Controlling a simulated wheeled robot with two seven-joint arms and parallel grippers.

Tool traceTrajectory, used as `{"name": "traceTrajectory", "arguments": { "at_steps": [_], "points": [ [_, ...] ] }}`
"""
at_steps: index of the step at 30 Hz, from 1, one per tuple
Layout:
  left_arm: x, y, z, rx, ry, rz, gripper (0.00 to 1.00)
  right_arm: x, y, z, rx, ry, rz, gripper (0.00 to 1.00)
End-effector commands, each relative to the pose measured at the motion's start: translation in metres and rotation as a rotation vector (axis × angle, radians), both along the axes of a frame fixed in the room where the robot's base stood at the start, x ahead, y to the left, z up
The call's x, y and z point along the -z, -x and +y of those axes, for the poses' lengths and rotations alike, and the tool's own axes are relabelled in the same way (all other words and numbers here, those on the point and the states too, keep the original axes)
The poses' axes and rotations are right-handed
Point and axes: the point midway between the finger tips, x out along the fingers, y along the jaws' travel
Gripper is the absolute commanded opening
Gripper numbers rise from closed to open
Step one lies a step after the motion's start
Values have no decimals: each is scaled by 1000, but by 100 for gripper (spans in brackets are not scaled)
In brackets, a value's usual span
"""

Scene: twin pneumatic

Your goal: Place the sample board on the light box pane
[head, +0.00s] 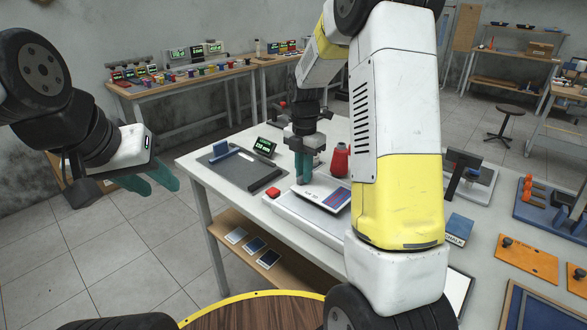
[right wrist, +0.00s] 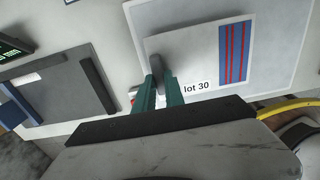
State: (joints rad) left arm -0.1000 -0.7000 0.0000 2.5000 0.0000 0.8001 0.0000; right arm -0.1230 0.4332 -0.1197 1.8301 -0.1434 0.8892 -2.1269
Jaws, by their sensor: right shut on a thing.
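The sample board (head: 338,199) is a pale plate with a blue and red striped panel. In the right wrist view the board (right wrist: 205,55) reads "lot 30" and has a grey grip near one edge. My right gripper (head: 304,177) is shut on that grip; its teal fingers (right wrist: 159,88) sit either side of it. The light box (head: 303,216) is a low white box with a red button (head: 272,192). The board is over its pane; I cannot tell if they touch. My left gripper (head: 155,182) is open and empty, left of the table.
A dark grey tray (head: 230,175) with a blue block stands left of the light box, beside a green-digit display (head: 265,146). A red spool (head: 340,161) stands behind the board. A blue chalk box (head: 458,230) and orange plates (head: 526,259) lie to the right.

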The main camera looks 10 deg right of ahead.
Motion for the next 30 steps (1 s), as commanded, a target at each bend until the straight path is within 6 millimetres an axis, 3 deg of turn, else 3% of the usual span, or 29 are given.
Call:
{"name": "traceTrajectory", "arguments": {
  "at_steps": [3, 14, 15, 18, 30],
  "points": [
    [0, 0, 0, 0, 0, 0, 36, 16, 1, 1, -2, 0, 4, 0],
    [0, 0, 0, 0, 0, 0, 36, 21, 0, 1, -1, 0, 1, 0],
    [0, 0, 0, 0, 0, 0, 36, 21, 0, 1, -1, 1, 1, 20],
    [0, 0, 0, 0, 0, 0, 36, 20, 0, 1, -1, 1, 1, 36],
    [0, 0, 0, 0, 0, 0, 36, 13, 0, 1, -1, 0, -1, 36]
  ]
}}
